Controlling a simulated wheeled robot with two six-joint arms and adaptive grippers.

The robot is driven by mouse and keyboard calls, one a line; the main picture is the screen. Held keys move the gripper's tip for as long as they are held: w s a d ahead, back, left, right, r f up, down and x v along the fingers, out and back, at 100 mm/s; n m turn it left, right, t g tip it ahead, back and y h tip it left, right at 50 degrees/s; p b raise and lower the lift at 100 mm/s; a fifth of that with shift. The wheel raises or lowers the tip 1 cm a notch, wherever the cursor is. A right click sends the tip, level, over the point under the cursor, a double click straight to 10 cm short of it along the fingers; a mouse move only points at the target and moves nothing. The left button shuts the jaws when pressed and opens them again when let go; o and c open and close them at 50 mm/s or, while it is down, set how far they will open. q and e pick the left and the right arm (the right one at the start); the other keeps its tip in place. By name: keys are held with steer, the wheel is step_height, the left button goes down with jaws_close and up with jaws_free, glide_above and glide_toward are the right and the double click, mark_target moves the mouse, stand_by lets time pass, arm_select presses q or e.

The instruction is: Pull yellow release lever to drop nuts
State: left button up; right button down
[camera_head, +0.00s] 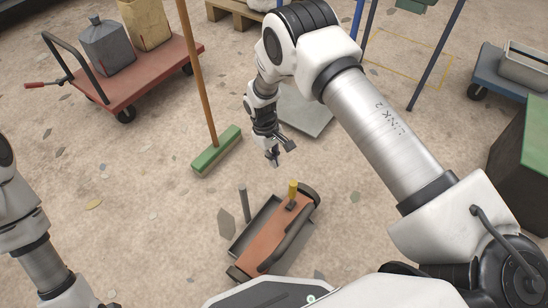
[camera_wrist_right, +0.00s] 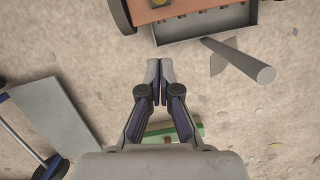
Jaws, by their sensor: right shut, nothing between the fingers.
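The yellow release lever (camera_head: 293,190) stands up from the far end of an orange-topped device (camera_head: 268,236) on the floor, low in the middle of the head view. My right gripper (camera_head: 275,162) hangs above the floor, a little beyond the lever and apart from it. In the right wrist view the right gripper (camera_wrist_right: 160,62) is shut with nothing between its fingers. That view shows part of the device's orange top (camera_wrist_right: 165,12) and grey tray (camera_wrist_right: 205,27) at the upper edge. No nuts can be made out. My left gripper is not in view; only part of the left arm shows.
A green broom (camera_head: 216,150) stands left of my right gripper. A red cart (camera_head: 140,70) carries two containers at upper left. A grey post (camera_head: 243,205) rises beside the device. A dark green-topped box (camera_head: 520,150) stands at right. The floor left of the device is mostly clear.

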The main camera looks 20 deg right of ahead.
mark_target(292, 195)
steer(key=s+d+f+b, duration=0.1)
steer(key=s+f+b, duration=0.2)
steer(key=s+f, duration=0.2)
steer(key=shift+d, duration=0.35)
steer(key=shift+r, duration=0.1)
